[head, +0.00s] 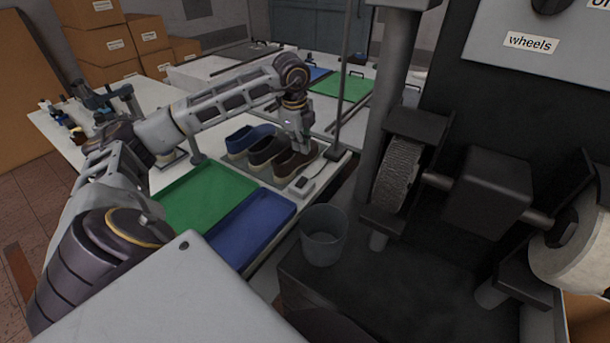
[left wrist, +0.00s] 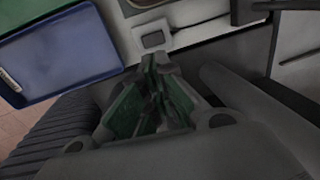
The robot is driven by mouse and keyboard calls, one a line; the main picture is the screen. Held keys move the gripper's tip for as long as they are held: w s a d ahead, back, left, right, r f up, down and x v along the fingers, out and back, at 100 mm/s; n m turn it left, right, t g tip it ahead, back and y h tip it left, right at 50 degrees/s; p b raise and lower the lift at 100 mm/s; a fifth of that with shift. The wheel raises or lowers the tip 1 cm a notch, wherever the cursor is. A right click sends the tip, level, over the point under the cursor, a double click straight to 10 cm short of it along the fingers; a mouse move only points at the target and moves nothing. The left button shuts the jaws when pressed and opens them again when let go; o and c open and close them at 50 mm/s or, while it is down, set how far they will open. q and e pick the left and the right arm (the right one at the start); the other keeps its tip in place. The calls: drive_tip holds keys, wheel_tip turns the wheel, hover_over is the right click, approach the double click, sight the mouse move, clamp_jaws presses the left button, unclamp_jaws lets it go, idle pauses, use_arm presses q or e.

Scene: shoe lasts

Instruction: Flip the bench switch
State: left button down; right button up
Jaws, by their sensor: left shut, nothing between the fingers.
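The bench switch (head: 302,185) is a small pale box with a dark rocker, on the white workbench near its right edge. It also shows in the left wrist view (left wrist: 153,40), just beyond my fingertips. My left gripper (head: 306,150) points down beside the shoes, a little behind the switch in the head view. In the left wrist view its green-padded fingers (left wrist: 158,72) are together with nothing between them. They look apart from the switch, but the exact gap cannot be told. My right gripper is not in view.
Several dark shoes (head: 265,150) stand beside the switch. A green tray (head: 207,192) and a blue tray (head: 250,228) lie in front on the bench. A grey cup (head: 323,235) and a machine with wheels (head: 398,175) stand to the right. A thin post (head: 343,90) rises behind the switch.

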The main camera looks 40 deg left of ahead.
use_arm(q)
approach(306, 180)
drive_tip(key=f, duration=0.2)
drive_tip(key=f+p, duration=0.1)
drive_tip(key=f, duration=0.2)
drive_tip(key=shift+w+f, duration=0.3)
drive_tip(key=shift+w, duration=0.1)
drive_tip(key=shift+w+f, duration=0.1)
drive_tip(key=shift+f, duration=0.45)
drive_tip(key=shift+a+f+p, duration=0.1)
drive_tip(key=shift+f+p, duration=0.1)
drive_tip(key=shift+p, duration=0.1)
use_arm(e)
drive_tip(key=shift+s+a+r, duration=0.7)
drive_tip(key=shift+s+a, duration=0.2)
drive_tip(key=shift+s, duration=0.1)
use_arm(q)
drive_tip(key=shift+w, duration=0.1)
